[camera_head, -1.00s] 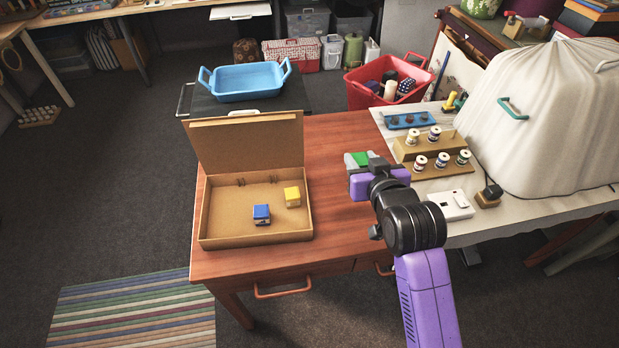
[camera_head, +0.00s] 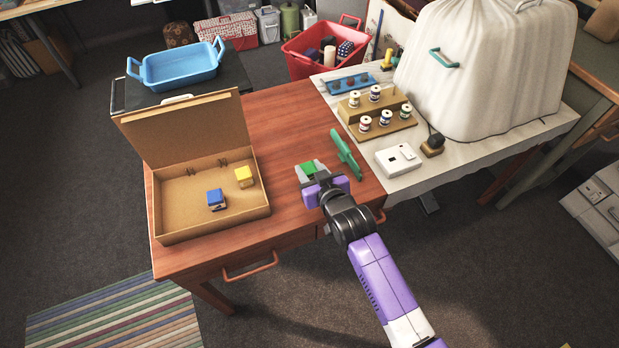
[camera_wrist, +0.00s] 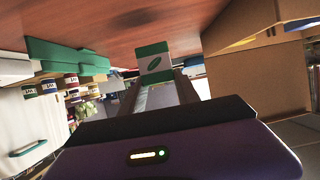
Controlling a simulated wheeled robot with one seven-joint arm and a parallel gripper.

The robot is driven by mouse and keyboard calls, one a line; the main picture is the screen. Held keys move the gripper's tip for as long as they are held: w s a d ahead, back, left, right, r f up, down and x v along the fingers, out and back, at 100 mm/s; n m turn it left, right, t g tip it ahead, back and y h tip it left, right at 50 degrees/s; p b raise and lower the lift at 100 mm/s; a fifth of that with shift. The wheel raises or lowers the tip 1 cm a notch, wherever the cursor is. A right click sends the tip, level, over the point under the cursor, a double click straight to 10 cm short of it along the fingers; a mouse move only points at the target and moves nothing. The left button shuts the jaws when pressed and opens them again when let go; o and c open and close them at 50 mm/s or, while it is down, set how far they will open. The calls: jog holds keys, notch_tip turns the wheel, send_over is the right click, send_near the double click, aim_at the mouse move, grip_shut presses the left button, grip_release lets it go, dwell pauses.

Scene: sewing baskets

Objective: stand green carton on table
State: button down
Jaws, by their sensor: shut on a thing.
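The green carton (camera_head: 310,167) is between the fingers of my gripper (camera_head: 311,176), over the front right part of the wooden table (camera_head: 288,122). In the wrist view the carton (camera_wrist: 153,62) shows a white face with a green leaf and green bands, and the fingers (camera_wrist: 160,92) close on it. The table surface (camera_wrist: 120,25) fills the top of that view. Whether the carton touches the table I cannot tell. My gripper hides its lower part in the head view.
An open cardboard box (camera_head: 160,222) with a blue block (camera_head: 215,199) and a yellow block (camera_head: 244,176) stands to the left. A green tool-like object (camera_head: 345,153) lies close at the right. Thread spools (camera_head: 375,93) and a white device (camera_head: 398,158) are farther right. Bare table lies behind my gripper.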

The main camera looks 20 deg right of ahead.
jog(key=shift+f, duration=2.1)
jog(key=shift+f, duration=0.15)
jog(key=c, duration=0.9)
grip_release()
jog(key=shift+r, duration=0.2)
jog(key=shift+s, duration=0.35)
jog(key=v, duration=1.1)
jog(key=shift+r, duration=0.2)
jog(key=shift+s, duration=0.1)
